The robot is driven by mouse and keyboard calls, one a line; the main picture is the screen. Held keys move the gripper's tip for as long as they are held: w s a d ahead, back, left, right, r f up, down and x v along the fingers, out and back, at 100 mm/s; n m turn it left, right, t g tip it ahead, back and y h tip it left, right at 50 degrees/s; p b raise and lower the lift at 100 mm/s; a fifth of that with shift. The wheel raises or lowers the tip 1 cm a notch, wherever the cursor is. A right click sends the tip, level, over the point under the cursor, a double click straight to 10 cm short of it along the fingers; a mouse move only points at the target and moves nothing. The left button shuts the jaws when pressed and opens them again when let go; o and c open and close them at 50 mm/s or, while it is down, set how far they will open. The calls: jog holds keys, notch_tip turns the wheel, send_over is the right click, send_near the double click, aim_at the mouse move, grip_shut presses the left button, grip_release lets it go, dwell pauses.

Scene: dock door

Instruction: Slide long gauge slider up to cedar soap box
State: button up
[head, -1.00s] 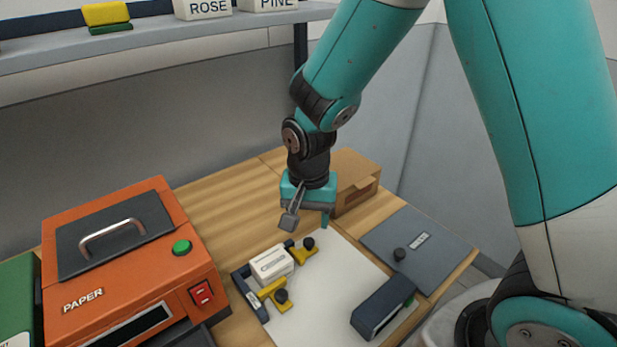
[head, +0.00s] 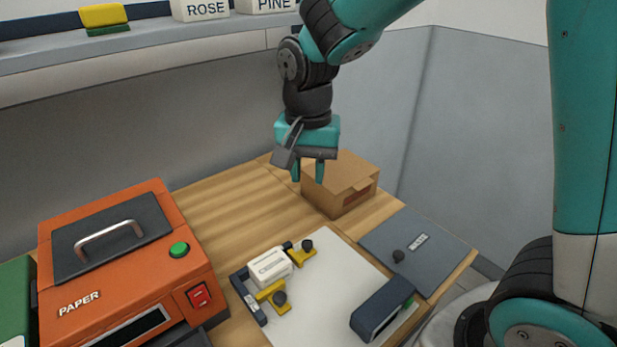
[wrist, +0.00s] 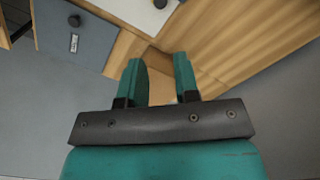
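The white soap box (head: 270,267) sits in the corner of a dark L-shaped gauge (head: 247,299) on the white sheet; its lettering is too small to read. One yellow slider with a dark knob (head: 301,256) is at the box's right end. Another yellow slider with a dark knob (head: 273,295) is at its front side. I cannot tell whether either touches the box, or which is the long gauge slider. My gripper (head: 308,172) is high above the bench, behind the gauge and near the cardboard box. In the wrist view its two fingers (wrist: 160,62) are apart with nothing between them.
The cardboard box (head: 341,185) stands at the back of the bench. An orange machine marked PAPER (head: 120,265) is at left. A grey plate with a knob (head: 420,248) and a dark block (head: 382,310) lie right of the gauge. The wood behind the gauge is clear.

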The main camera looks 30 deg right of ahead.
jog(key=w+d+f+m+y, duration=0.1)
jog(key=d+f+m, duration=0.1)
jog(key=d, duration=0.1)
jog(key=w+d+f+m+y+p, duration=0.1)
jog(key=d+m, duration=0.1)
jog(key=d, duration=0.1)
jog(key=w+d+f+m+g+p, duration=0.1)
jog(key=d+f+m, duration=0.1)
jog(key=shift+w+d+f+m+y, duration=0.2)
jog(key=shift+d+f+m+y, duration=0.1)
jog(key=shift+d+m+y, duration=0.1)
grip_shut()
jog(key=p, duration=0.1)
send_near(303, 251)
jog(key=d+f, duration=0.2)
jog(key=w+d+f, duration=0.1)
jog(key=d, duration=0.1)
jog(key=shift+d+f, duration=0.4)
jog(key=a, duration=0.1)
jog(key=a+p, duration=0.1)
jog(key=s+a, duration=0.1)
jog(key=shift+s+f+p, duration=0.1)
jog(key=shift+f+p, duration=0.25)
jog(key=shift+f, duration=0.05)
jog(key=shift+s+a+f, duration=0.1)
jog(key=shift+a+f, duration=0.1)
jog(key=shift+a, duration=0.1)
